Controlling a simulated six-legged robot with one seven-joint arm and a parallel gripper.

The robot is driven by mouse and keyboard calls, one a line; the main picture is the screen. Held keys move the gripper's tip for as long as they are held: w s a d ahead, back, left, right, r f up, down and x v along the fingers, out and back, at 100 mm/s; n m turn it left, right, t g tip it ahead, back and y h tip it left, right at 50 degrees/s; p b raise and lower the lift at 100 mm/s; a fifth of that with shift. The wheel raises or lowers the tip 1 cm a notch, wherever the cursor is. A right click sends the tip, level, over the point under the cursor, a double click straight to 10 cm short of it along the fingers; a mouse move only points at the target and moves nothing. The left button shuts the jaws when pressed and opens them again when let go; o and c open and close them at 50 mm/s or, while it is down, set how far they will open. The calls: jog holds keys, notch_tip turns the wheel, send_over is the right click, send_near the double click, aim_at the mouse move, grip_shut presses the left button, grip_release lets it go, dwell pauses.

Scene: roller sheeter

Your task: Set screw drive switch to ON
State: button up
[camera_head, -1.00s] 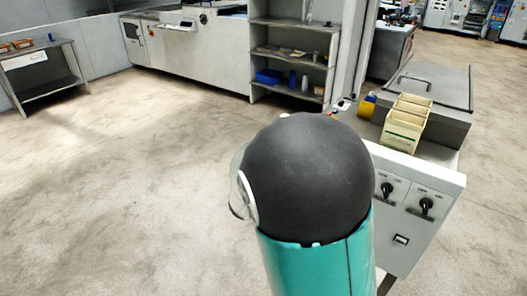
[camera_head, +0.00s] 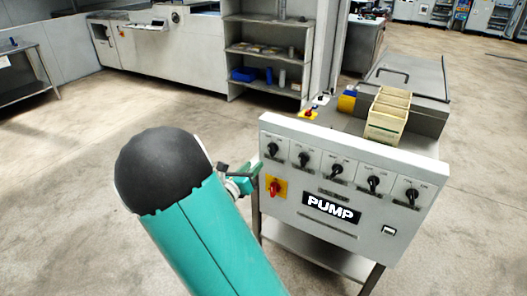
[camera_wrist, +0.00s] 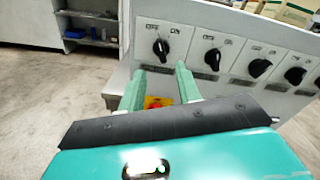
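A light grey control panel (camera_head: 300,220) marked PUMP carries a row of several black rotary switches along its top. The small labels are too blurred to read, so I cannot tell which is the screw drive switch. The leftmost switch (camera_head: 272,149) also shows in the wrist view (camera_wrist: 161,49), just beyond the fingertips. My gripper (camera_head: 254,174) is at the panel's left side, partly hidden by my arm. In the wrist view my gripper (camera_wrist: 159,76) has its two green fingers apart, with nothing between them; its fingertips appear below the leftmost switch.
A red switch on a yellow plate (camera_head: 275,187) sits below the leftmost black switch, close to my gripper. A beige box (camera_head: 387,118) and a grey lidded unit (camera_head: 408,78) stand behind the panel.

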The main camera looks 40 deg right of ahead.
aim_at(269, 149)
jog(key=x, duration=1)
jog(key=shift+s, duration=0.1)
jog(key=shift+c, duration=0.4)
grip_shut()
